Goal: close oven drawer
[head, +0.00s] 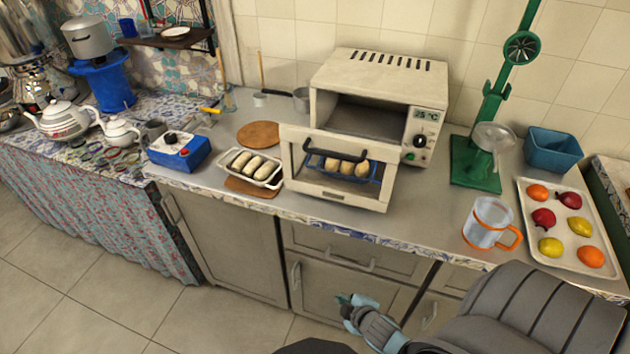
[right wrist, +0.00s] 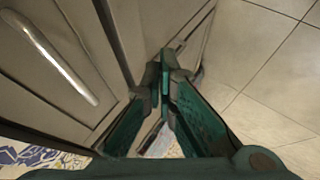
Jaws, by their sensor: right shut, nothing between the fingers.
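The cream toaster oven (head: 383,84) stands on the counter against the tiled wall. Its drawer (head: 337,190) is pulled out toward me, with a glass window and a dark handle on its front. A blue tray (head: 374,183) with several rolls sits behind the drawer's glass. My right gripper (head: 343,299) is below the counter edge, in front of the cabinet doors and well under the drawer. In the right wrist view its teal fingers (right wrist: 166,66) are together and hold nothing. The oven is out of that view. My left gripper is not in view.
A white dish of oblong food (head: 232,171) stands close to the left of the drawer. A glass mug (head: 489,223), a green juicer (head: 474,165) and a fruit tray (head: 540,257) stand to the right. Cabinet handles (head: 296,277) stick out near the gripper.

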